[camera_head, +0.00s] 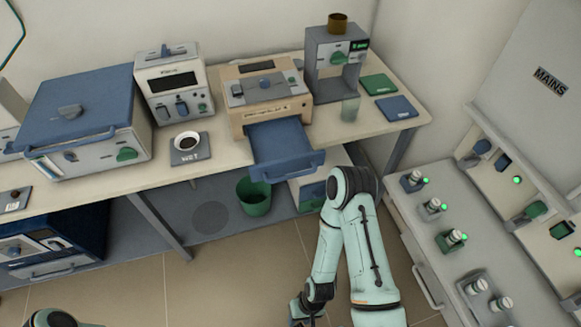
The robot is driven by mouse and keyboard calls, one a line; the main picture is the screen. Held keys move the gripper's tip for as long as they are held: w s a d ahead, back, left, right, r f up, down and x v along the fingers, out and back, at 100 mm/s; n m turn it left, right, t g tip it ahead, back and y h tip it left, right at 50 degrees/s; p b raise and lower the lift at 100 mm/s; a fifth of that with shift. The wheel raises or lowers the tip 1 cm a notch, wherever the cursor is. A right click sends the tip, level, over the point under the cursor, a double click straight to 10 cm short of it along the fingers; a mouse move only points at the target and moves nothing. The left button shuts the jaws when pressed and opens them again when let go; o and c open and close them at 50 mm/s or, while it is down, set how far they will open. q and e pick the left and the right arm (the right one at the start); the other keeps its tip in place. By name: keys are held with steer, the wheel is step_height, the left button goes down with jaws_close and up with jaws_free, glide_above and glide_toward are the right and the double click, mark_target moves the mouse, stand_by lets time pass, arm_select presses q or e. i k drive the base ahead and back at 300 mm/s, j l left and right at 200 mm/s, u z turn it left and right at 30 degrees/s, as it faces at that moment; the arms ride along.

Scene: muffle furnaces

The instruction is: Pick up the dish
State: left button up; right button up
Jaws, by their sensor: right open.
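A small white round dish (187,141) with dark contents or a dark inside stands on a grey mat (187,157) marked "HOT". The mat lies on the bench near its front edge, left of the middle. My right gripper (302,315) is at the bottom edge of the view, low in front of the bench. It is far from the dish and apart from it, and only partly seen. It is open, and I see nothing held in it. Only a small part of my left arm shows at the bottom left; its gripper is out of view.
A blue drawer (284,146) sticks out of the beige machine (265,88), right of the dish. A blue-lidded furnace (78,105) and a white instrument (174,88) stand left and behind. A green bin (254,198) is below.

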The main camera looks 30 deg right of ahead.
mark_target(187, 140)
steer(key=i+j, duration=0.2)
steer(key=j, duration=0.15)
steer(key=i+j, duration=0.15)
steer(key=j, duration=0.2)
steer(key=i+j, duration=0.2)
steer(key=j, duration=0.15)
